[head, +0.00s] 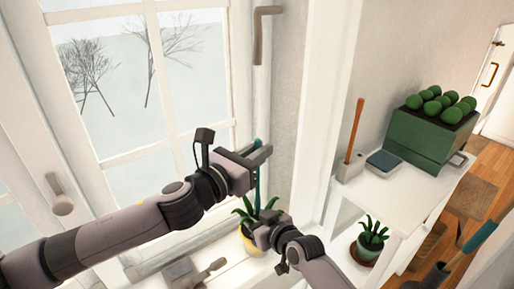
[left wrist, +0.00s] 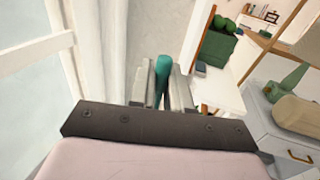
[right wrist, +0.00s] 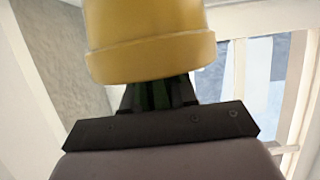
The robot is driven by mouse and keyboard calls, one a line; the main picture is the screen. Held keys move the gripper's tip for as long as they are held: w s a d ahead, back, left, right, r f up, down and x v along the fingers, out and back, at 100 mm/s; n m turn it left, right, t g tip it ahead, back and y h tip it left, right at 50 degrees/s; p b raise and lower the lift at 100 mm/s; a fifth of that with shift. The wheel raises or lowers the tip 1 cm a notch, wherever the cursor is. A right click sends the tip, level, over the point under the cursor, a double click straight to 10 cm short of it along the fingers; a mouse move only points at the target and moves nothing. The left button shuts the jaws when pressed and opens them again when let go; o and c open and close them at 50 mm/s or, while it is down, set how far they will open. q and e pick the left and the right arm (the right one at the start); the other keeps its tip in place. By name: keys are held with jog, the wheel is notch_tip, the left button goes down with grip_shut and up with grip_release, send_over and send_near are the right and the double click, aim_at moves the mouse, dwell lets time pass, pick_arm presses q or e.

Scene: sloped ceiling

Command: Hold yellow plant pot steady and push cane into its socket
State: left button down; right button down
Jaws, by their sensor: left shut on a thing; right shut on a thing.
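The teal cane (head: 257,187) stands roughly upright; its top shows between the fingers in the left wrist view (left wrist: 162,73). My left gripper (head: 258,155) is shut on the cane near its top. The yellow plant pot (head: 249,243) stands on the window sill with green leaves above it; it also fills the top of the right wrist view (right wrist: 150,40). My right gripper (head: 263,233) is shut on the pot at its rim. Dark green shows between its fingers. The cane's lower end and the socket are hidden by leaves and my right gripper.
A grey tool (head: 200,274) lies on the sill left of the pot. The window is close behind my left arm. On the right, a white shelf (head: 395,190) bears a green planter (head: 420,140) and a blue-topped box (head: 384,163). Another potted plant (head: 369,245) stands lower.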

pick_arm(q)
jog(key=shift+f, duration=1.4)
jog(key=c, duration=1)
grip_release()
jog(key=shift+s, duration=0.1)
jog(key=v, duration=1.2)
